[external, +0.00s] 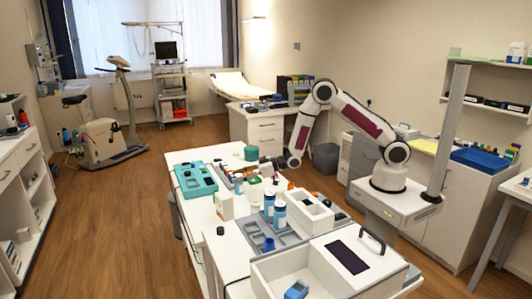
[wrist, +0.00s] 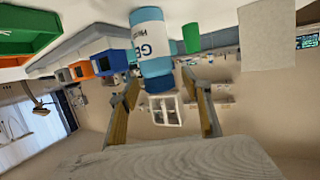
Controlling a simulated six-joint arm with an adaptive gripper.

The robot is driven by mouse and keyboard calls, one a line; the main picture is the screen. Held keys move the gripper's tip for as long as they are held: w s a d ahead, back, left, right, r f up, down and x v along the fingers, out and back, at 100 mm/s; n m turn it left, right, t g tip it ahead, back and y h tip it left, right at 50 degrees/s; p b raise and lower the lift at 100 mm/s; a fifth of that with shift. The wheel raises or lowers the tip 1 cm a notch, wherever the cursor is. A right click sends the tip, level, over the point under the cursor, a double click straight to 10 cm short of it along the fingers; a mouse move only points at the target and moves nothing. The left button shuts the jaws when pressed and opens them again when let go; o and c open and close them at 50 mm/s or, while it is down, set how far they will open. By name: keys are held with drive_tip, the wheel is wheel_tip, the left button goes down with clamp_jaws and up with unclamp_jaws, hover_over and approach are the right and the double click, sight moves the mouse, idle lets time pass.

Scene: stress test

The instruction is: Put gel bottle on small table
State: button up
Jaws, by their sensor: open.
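A white and blue bottle lettered "GEL" (wrist: 152,42) shows upside down in the wrist view, its blue cap towards the open fingers of my gripper (wrist: 164,90). I cannot tell how far it is beyond the fingertips. In the external view, two blue and white bottles, one nearer (external: 280,214) and one behind it (external: 269,204), stand upright on the central worktop (external: 205,213). I cannot tell which one the wrist view shows.
A teal case (external: 196,180), a white carton (external: 224,205) and a white open box (external: 310,215) crowd the worktop around the bottles. A large white box with a dark panel (external: 348,257) stands at the front. The wooden floor (external: 110,220) at left is clear.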

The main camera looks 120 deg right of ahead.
idle(0.3)
clamp_jaws()
drive_tip(key=shift+r, duration=0.15)
drive_tip(key=shift+r, duration=4.9)
drive_tip(key=shift+f, duration=0.15)
